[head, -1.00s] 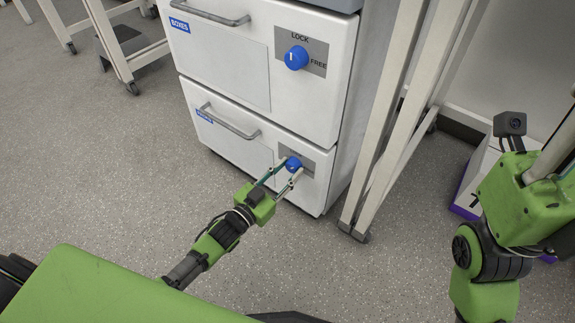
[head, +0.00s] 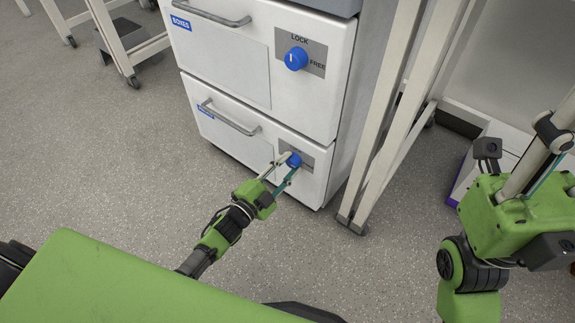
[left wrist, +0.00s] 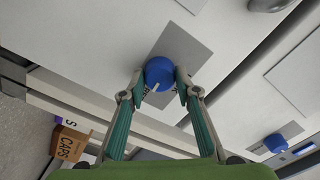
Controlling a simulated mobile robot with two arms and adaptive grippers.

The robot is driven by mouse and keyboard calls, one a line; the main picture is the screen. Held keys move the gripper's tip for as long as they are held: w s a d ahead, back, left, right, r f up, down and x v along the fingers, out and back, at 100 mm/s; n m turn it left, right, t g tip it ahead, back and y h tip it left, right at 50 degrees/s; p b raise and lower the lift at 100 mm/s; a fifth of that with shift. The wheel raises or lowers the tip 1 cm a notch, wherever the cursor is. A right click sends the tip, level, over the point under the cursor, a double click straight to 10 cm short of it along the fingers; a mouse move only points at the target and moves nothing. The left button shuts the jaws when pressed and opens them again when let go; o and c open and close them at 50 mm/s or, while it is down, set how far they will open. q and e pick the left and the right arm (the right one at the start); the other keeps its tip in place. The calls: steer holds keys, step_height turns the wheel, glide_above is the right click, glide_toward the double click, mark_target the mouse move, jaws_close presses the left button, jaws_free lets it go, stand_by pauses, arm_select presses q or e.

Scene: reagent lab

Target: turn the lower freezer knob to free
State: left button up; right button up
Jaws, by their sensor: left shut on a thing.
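The lower freezer knob (head: 294,160) is blue and round, on a grey plate at the right of the lower drawer front. My left gripper (head: 286,163) is shut on this knob, with one finger on each side. In the left wrist view the knob (left wrist: 160,72) sits between both fingertips (left wrist: 160,88). Its white mark shows at the knob's lower edge; the fingers partly cover the plate's lettering, so I cannot read its setting. My right gripper (head: 547,155) is at the right edge, away from the freezer; its tips are not clear.
The upper knob (head: 296,59), with LOCK and FREE labels, is above on the upper drawer. The lower drawer has a bar handle (head: 229,118). A white frame (head: 395,120) on castors stands just right of the freezer. Grey floor (head: 110,180) is clear to the left.

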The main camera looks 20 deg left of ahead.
arm_select(q)
steer(key=shift+m, duration=0.4)
steer(key=o, duration=1.1)
steer(key=shift+s, duration=0.1)
steer(key=v, duration=1.2)
